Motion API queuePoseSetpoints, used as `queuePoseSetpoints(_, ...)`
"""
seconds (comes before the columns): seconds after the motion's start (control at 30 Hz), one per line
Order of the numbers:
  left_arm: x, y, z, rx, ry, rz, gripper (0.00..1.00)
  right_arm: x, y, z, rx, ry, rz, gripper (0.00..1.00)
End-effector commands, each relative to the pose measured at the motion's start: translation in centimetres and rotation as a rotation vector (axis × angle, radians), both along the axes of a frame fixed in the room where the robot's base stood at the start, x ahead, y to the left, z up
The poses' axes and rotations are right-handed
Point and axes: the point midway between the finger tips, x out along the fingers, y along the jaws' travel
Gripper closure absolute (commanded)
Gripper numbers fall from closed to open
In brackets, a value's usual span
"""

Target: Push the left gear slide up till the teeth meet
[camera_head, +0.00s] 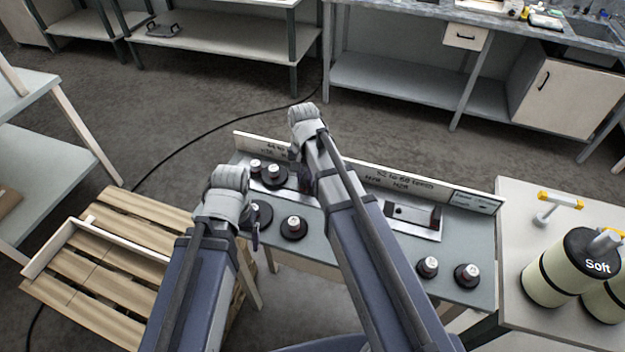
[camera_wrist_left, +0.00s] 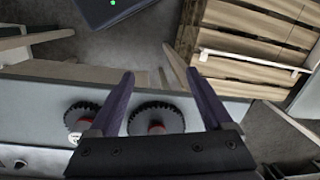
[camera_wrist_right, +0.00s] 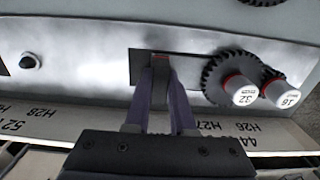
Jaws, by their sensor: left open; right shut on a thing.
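The left gear plate shows in the right wrist view (camera_wrist_right: 75,65), with a dark slot in it. My right gripper (camera_wrist_right: 160,85) is shut on a small block, the slide's grip (camera_wrist_right: 160,62), at this slot. Beside it stand a dark toothed gear with a white cap marked 32 (camera_wrist_right: 240,88) and a smaller one marked 16 (camera_wrist_right: 280,92). They look close together; I cannot tell whether their teeth touch. In the head view the gears (camera_head: 273,178) stand just left of my right gripper (camera_head: 306,182), whose arm hides part of the plate. My left gripper (camera_wrist_left: 163,95) is open and empty, above the bench's front edge.
Two loose gears (camera_wrist_left: 155,118) (camera_wrist_left: 82,116) stand near my left gripper. A second plate with a slide (camera_head: 415,214) and two more gears (camera_head: 428,267) (camera_head: 467,275) lie to the right. A labelled board (camera_head: 470,196) lines the bench's back. A pallet (camera_head: 130,240) stands left.

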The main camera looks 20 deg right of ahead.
Motion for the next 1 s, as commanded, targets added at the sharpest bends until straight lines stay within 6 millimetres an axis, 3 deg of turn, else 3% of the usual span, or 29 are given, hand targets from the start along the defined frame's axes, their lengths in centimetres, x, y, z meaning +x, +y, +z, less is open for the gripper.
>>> queuePoseSetpoints(0.2, 0.0, 0.0, 0.0, 0.0, 0.0, 0.0, 0.17, 0.0, 0.0, 0.0, 0.001, -0.001, 0.0, 1.0)
queuePoseSetpoints(0.23, 0.0, 0.0, 0.0, 0.0, 0.0, 0.0, 0.17, 0.0, 0.0, 0.0, 0.001, -0.001, 0.0, 0.75)
queuePoseSetpoints(0.5, 0.0, 0.0, 0.0, 0.0, 0.0, 0.0, 0.17, 0.0, 0.0, 0.0, 0.0, 0.0, 0.0, 0.47)
queuePoseSetpoints(0.77, 0.0, 0.0, 0.1, 0.0, 0.0, 0.0, 0.17, 0.0, 0.0, 0.1, 0.0, 0.0, 0.0, 0.47)
queuePoseSetpoints(1.0, 0.0, 0.0, 1.4, 0.0, 0.0, 0.0, 0.17, 0.0, 0.0, 1.4, 0.0, 0.0, 0.0, 0.47)
